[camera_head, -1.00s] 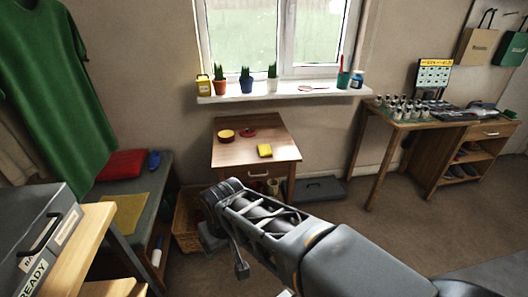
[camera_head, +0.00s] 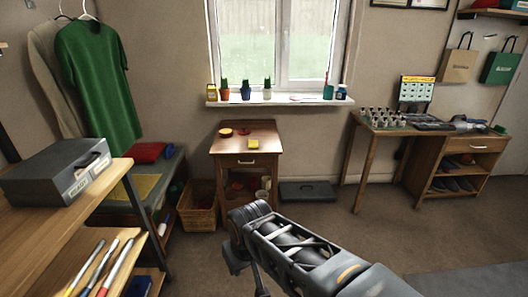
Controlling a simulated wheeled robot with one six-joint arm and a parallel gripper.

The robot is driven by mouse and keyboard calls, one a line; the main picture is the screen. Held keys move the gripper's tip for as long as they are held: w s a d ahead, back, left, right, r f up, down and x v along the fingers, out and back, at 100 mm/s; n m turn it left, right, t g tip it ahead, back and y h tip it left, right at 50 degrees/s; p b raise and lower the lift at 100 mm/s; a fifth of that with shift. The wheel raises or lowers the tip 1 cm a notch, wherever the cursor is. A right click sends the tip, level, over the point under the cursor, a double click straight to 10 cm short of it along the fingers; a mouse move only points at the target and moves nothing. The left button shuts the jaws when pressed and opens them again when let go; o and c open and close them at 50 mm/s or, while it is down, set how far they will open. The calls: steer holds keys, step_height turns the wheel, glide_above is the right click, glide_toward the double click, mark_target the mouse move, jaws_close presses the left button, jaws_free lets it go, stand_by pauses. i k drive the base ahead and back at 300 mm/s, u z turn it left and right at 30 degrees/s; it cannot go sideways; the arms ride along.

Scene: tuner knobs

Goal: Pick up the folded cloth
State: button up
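A small yellow folded piece (camera_head: 253,144) lies on the top of the small wooden table below the window; it may be a cloth or a sponge. A red folded piece (camera_head: 148,152) lies on the bench at left, and a flat yellow piece (camera_head: 146,186) lies in front of it. I cannot tell for sure which is the folded cloth. My arm reaches in from the lower right, its dark end in front of the small table and apart from all of these. Dark parts of my gripper (camera_head: 246,272) seem to hang below it; its fingers are not clear.
The small table (camera_head: 232,146) also holds a round yellow-rimmed dish and a red item. A wicker basket (camera_head: 197,212) stands left of it, a dark flat case (camera_head: 308,191) right. A grey box (camera_head: 62,172) sits on the near left shelf. Open carpet lies at right.

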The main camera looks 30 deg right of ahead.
mark_target(252, 144)
steer(key=z, duration=0.65)
steer(key=i, duration=0.45)
steer(key=z, duration=0.6)
steer(key=i, duration=1.6)
steer(key=u, duration=0.95)
steer(key=i, duration=0.3)
steer(key=u, duration=0.3)
